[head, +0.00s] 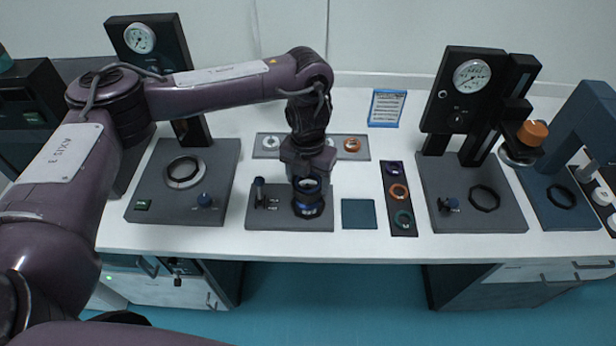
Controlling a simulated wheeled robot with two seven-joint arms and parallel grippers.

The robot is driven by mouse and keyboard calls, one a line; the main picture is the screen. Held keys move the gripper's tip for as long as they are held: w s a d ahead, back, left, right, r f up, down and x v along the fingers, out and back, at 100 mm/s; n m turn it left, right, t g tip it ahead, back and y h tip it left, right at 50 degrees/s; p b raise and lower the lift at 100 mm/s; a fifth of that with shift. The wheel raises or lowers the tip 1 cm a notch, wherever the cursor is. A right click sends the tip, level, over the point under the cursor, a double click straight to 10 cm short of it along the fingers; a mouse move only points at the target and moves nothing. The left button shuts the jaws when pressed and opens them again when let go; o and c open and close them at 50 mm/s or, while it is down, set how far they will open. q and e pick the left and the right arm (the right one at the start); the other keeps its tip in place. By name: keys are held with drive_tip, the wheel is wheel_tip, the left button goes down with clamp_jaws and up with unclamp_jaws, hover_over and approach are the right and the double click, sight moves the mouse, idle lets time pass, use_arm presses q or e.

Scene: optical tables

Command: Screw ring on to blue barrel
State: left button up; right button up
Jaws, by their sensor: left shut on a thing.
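The blue barrel (311,211) stands upright on a grey fixture plate (262,222) at the middle of the white table. My left gripper (308,184) points straight down over the barrel. Its fingers are shut on a ring, of which only a small dark and pale-blue part shows between them. The ring is at the top of the barrel; I cannot tell whether it touches or is threaded. The gripper hides much of the ring and the barrel's top. My right gripper is not in the picture.
Right of the fixture are a teal mat (359,214) and a dark tray (401,208) with purple, orange and green rings. A grey tray (322,147) behind holds more rings. Gauge stations stand left (181,207) and right (463,218).

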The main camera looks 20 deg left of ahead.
use_arm(q)
drive_tip(key=shift+f+b, duration=0.5)
drive_tip(key=shift+f, duration=0.3)
idle(0.4)
drive_tip(key=shift+f, duration=0.5)
idle(1.8)
drive_tip(key=shift+f+m+b, duration=0.1)
drive_tip(key=shift+m+b, duration=0.25)
drive_tip(key=shift+m, duration=0.35)
drive_tip(key=m, duration=0.3)
drive_tip(key=shift+b, duration=0.4)
drive_tip(key=m+b, duration=0.1)
drive_tip(key=m, duration=0.3)
drive_tip(key=shift+m, duration=0.4)
drive_tip(key=m+b, duration=0.1)
drive_tip(key=m, duration=0.3)
drive_tip(key=shift+w+m, duration=0.1)
drive_tip(key=shift+m, duration=0.2)
drive_tip(key=m, duration=0.3)
drive_tip(key=shift+m+b, duration=0.3)
